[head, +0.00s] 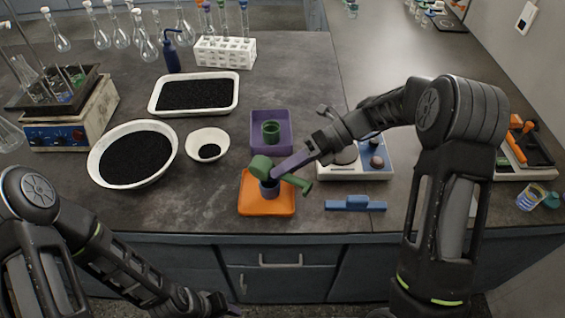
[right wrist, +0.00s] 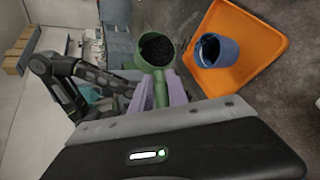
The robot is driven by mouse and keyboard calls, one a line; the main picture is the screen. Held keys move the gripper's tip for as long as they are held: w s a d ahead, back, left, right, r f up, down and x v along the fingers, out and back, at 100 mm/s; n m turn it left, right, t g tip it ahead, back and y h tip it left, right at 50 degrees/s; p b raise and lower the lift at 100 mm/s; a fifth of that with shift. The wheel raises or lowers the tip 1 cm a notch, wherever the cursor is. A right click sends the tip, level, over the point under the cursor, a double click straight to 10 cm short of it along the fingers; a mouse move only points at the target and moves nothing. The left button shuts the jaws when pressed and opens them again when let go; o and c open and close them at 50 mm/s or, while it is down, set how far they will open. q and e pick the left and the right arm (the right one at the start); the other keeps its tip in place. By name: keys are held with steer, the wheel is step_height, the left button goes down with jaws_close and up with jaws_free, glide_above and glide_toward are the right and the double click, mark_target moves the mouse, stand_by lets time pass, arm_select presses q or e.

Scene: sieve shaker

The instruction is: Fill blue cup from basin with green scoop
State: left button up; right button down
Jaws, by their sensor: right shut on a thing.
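My right gripper (head: 276,172) is shut on the handle of the green scoop (head: 260,166). In the right wrist view the scoop (right wrist: 140,62) holds black grains, and its handle lies between the fingers (right wrist: 160,92). The blue cup (head: 270,188) stands upright on the orange tray (head: 267,209), partly hidden under the scoop and gripper. In the right wrist view the cup (right wrist: 226,52) is beside the scoop; its inside is dark and its fill is unclear. The white basin (head: 128,186) of black grains is at the left. My left gripper (head: 222,304) is low at the front edge.
A small white bowl (head: 194,137) with some grains stands beside the basin. Behind the orange tray is a purple tray (head: 285,118) with a green cup (head: 271,132). A balance (head: 360,170) and a blue bar-like object (head: 355,204) are at the right. Glassware stands at the back.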

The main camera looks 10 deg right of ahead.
steer(key=y+p, duration=0.1)
steer(key=m+g+y+p, duration=0.1)
steer(key=p, duration=0.1)
steer(key=d+m+y+p, duration=0.1)
steer(key=shift+w+f+g+y, duration=0.2)
steer(key=shift+w+g+y, duration=0.2)
stand_by(0.8)
stand_by(0.6)
